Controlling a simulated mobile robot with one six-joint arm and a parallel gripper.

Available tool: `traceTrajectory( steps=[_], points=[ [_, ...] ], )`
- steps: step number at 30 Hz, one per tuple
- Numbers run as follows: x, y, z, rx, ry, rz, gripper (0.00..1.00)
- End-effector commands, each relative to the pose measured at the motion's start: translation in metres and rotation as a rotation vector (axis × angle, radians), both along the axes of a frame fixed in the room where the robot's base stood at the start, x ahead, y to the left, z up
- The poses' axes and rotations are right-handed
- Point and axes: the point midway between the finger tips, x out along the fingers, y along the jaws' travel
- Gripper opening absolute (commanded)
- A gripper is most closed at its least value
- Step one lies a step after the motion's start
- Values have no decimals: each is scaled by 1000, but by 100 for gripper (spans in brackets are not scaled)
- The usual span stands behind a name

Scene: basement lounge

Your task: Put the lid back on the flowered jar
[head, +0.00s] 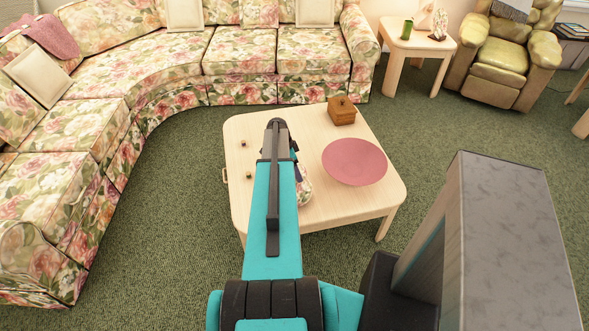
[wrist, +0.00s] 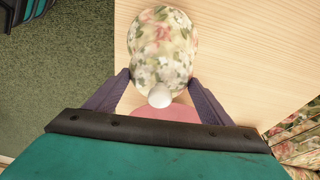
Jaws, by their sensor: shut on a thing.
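The flowered jar (head: 306,190) stands on the pale wooden table, mostly hidden behind my arm in the head view. In the wrist view the jar (wrist: 164,22) shows floral sides beyond my fingers. My gripper (wrist: 160,78) is shut on the flowered lid (wrist: 160,68), with one finger on each side of it. The lid's round white knob (wrist: 160,97) faces the wrist camera. The lid overlaps the jar in this view, and I cannot tell whether it touches or sits on the rim.
The table (head: 240,132) also carries a pink plate (head: 354,161), a wooden box (head: 341,111) and small cubes (head: 249,176) on the left. A floral sofa (head: 240,50) curves behind and left. Green carpet (head: 160,220) is open left of the table.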

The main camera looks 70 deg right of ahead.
Motion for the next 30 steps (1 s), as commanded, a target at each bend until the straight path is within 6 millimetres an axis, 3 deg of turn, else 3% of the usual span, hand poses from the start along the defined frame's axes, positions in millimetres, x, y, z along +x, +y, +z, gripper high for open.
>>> traceTrajectory(
  steps=[21,22,24,25,30],
  points=[
    [0,0,0,0,0,0,51],
    [0,0,0,0,0,0,80],
    [0,0,0,0,0,0,92],
    [0,0,0,0,0,0,97],
    [0,0,0,0,0,0,97]
  ],
)
